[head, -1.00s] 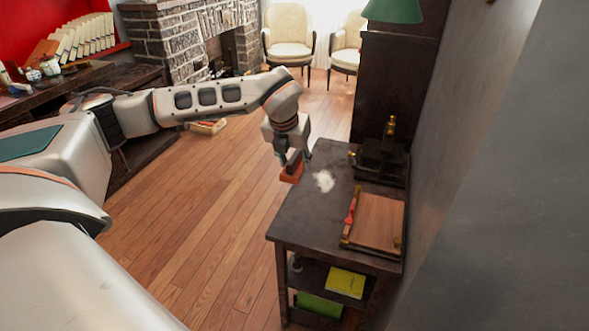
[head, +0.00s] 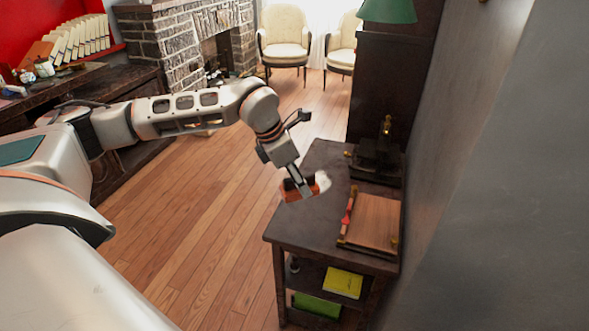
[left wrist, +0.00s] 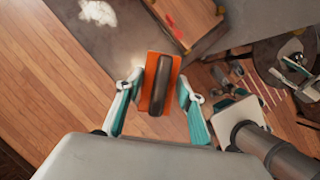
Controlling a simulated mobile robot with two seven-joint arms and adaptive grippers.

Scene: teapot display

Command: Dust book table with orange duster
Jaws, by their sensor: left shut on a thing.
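The book table (head: 300,225) is a dark wooden table by the right wall. A pale patch of dust (head: 322,182) lies on its top; it also shows at the upper left of the left wrist view (left wrist: 98,12). My left gripper (head: 299,188) is shut on the orange duster (head: 289,191), an orange block with a dark grip. In the left wrist view the duster (left wrist: 163,88) sits between the two fingers. The duster is at the table's left edge, beside the dust patch; I cannot tell whether it touches the top. My right gripper is not in view.
A wooden board with a red item (head: 372,220) lies on the near right of the table. A dark object with brass parts (head: 377,160) stands behind it. Yellow and green books (head: 343,282) lie on the lower shelves. The floor left of the table is clear.

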